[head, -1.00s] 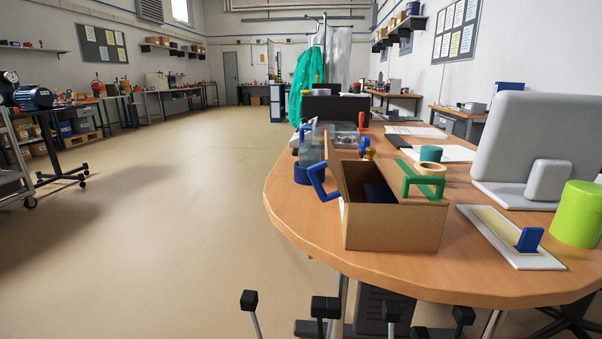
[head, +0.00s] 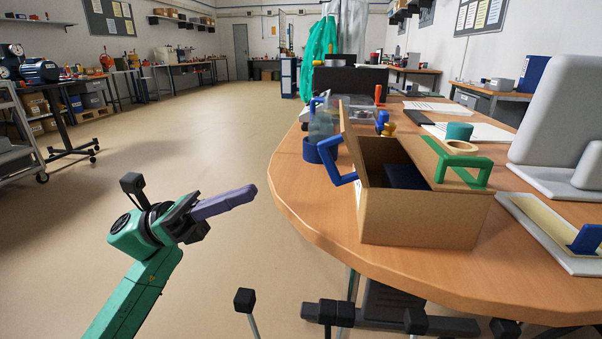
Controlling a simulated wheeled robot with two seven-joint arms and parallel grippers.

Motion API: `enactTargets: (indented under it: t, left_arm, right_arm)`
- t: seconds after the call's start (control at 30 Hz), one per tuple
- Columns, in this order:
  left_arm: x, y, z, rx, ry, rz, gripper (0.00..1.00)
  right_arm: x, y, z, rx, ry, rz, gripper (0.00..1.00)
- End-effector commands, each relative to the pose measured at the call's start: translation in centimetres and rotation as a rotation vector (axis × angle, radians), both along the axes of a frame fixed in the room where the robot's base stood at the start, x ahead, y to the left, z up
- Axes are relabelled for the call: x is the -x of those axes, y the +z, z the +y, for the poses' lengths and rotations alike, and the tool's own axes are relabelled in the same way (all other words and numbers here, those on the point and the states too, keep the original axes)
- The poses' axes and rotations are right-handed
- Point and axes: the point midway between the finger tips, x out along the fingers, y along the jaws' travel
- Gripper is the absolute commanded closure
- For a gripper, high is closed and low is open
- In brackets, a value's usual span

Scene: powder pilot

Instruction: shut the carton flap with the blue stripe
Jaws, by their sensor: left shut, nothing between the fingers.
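A brown cardboard carton (head: 420,215) stands near the left front edge of the round wooden table. Its left flap (head: 348,137) stands up, open, seen nearly edge-on, with a blue handle (head: 340,168) on its outer left side. A blue stripe on that flap cannot be made out from here. A dark blue thing (head: 407,176) lies inside. My left gripper (head: 252,190) is shut and empty, over the floor left of the table, apart from the carton.
A blue ring-shaped thing (head: 318,151) and clear containers stand behind the carton on the left. A tape roll (head: 462,146) and teal cup (head: 459,131) are behind the green handle. A tray (head: 560,235) lies to the right.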

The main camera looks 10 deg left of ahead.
Motion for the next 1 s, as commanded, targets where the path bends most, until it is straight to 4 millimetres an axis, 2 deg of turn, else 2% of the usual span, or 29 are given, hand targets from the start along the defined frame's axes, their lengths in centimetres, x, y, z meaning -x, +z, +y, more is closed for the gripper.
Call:
enactTargets:
  t: [0.3,0.43,0.6,1.0]
  left_arm:
    - [0.0,3.0,-6.3,0.003,-0.004,-0.001,1.00]
    - [-0.1,3.8,-8.1,0.003,-0.003,0.001,1.00]
    - [-0.1,4.2,-9.0,0.003,-0.002,0.004,1.00]
    - [-0.1,4.4,-9.0,-0.007,-0.001,0.005,1.00]
  right_arm:
    - [0.0,-0.1,0.0,0.000,0.000,0.000,1.00]
    - [0.0,-0.1,0.0,-0.001,-0.001,-0.001,1.00]
    - [0.0,-0.1,0.0,-0.001,-0.001,-0.001,1.00]
    - [0.0,0.1,0.0,-0.001,0.000,0.000,1.00]
